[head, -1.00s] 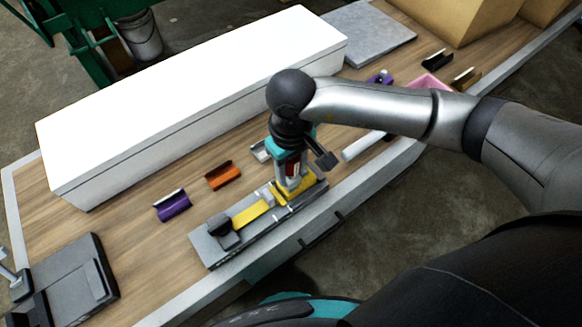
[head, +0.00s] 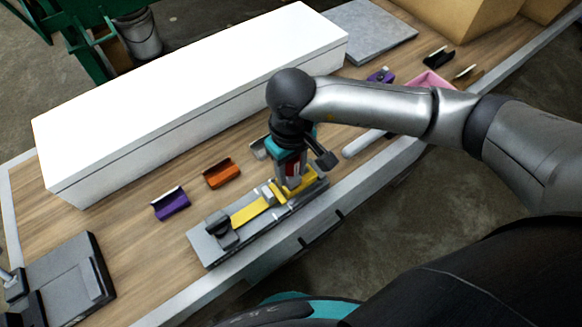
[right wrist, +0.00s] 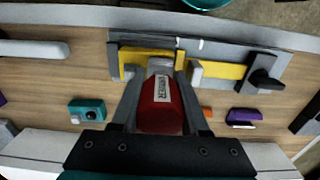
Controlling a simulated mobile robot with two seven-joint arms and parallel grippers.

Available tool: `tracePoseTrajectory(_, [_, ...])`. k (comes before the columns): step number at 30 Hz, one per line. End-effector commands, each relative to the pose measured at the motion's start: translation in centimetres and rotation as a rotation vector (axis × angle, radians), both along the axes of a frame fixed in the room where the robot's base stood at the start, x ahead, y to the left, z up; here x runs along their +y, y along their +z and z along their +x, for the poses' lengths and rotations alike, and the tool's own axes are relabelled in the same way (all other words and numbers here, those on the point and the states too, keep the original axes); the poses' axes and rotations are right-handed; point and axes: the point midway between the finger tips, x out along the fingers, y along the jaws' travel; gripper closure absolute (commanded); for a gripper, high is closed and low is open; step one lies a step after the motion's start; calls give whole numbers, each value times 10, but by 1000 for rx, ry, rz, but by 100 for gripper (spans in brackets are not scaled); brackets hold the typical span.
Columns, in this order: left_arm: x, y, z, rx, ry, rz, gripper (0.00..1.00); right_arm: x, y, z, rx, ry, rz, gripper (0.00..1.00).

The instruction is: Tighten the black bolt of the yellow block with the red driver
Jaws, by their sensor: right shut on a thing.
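The yellow block (head: 308,183) sits on a grey fixture plate (head: 207,250) near the table's front edge. It also shows in the right wrist view (right wrist: 133,58). My right gripper (head: 292,178) points down over the block and is shut on the red driver (right wrist: 161,104), whose handle lies between the fingers. The driver's tip reaches down to the block; the black bolt is hidden there, so I cannot tell whether the tip is seated. A yellow bar (head: 252,211) and a black knob (head: 218,224) are on the same plate. My left gripper is not in view.
An orange piece (head: 222,174) and a purple piece (head: 171,204) lie behind the plate. A long white box (head: 190,100) fills the table's back. A dark grey case (head: 70,277) is at the left. A white cylinder (head: 362,143) and pink tray (head: 428,84) lie to the right.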

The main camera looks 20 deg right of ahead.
Motion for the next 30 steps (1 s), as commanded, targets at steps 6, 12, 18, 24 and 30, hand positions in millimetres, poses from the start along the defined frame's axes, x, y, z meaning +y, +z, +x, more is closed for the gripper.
tracePoseTrajectory(6, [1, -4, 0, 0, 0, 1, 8, 0, -3, 0, -1, 0, 0, 100])
tracePoseTrajectory(12, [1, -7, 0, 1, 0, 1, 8, 0, -6, 0, -1, 0, 0, 100])
tracePoseTrajectory(18, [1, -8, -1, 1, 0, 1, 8, 0, -6, 0, -1, 0, 0, 100])
tracePoseTrajectory(24, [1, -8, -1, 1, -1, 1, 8, 0, -6, 0, -1, -1, 0, 100])
tracePoseTrajectory(30, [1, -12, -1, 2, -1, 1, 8, 0, -7, 0, -1, -130, -1, 100])
